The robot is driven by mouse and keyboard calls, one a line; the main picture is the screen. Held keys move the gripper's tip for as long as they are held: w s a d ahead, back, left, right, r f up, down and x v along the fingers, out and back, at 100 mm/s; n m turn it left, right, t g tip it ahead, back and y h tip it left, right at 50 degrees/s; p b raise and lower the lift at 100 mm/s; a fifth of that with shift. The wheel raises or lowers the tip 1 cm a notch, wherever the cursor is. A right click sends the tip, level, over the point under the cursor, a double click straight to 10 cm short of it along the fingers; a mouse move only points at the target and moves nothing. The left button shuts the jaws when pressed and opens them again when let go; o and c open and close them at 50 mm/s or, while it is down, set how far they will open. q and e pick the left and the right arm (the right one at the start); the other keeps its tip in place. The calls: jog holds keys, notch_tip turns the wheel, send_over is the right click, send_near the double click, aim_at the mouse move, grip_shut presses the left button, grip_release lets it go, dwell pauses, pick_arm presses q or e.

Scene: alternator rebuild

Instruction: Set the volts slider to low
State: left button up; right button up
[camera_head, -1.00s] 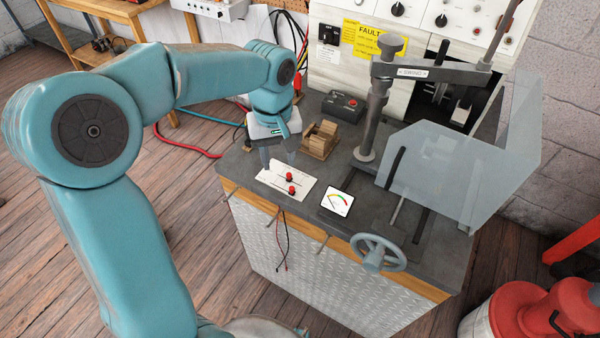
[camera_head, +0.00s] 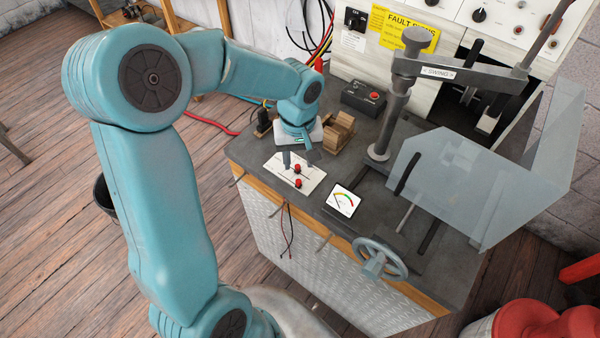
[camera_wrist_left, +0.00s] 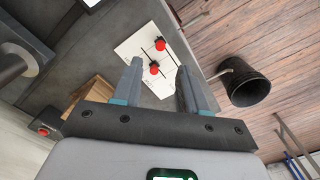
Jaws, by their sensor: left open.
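A white slider panel (camera_head: 284,183) lies flat on the bench top near its front left edge. It carries two red slider knobs, one farther back (camera_head: 297,168) and one nearer the front edge (camera_head: 298,183). Which of them is the volts slider cannot be read. My left gripper (camera_head: 297,165) is open over the back part of the panel. In the left wrist view the panel (camera_wrist_left: 134,46) and both knobs (camera_wrist_left: 160,44) (camera_wrist_left: 154,68) lie beyond the spread fingers (camera_wrist_left: 163,82). Nothing is between the fingertips. My right gripper is not in view.
A gauge (camera_head: 342,201) sits right of the panel. A wooden block holder (camera_head: 338,133) and a grey box with a red button (camera_head: 364,97) stand behind. A post with a swing arm (camera_head: 385,125), clear shield (camera_head: 470,180) and handwheel (camera_head: 379,259) occupy the right.

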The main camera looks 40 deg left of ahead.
aim_at(298, 181)
pick_arm(q)
notch_tip(298, 181, down, 7)
jog(key=shift+r, duration=0.1)
jog(key=shift+s+d, duration=0.1)
jog(key=shift+s, duration=0.05)
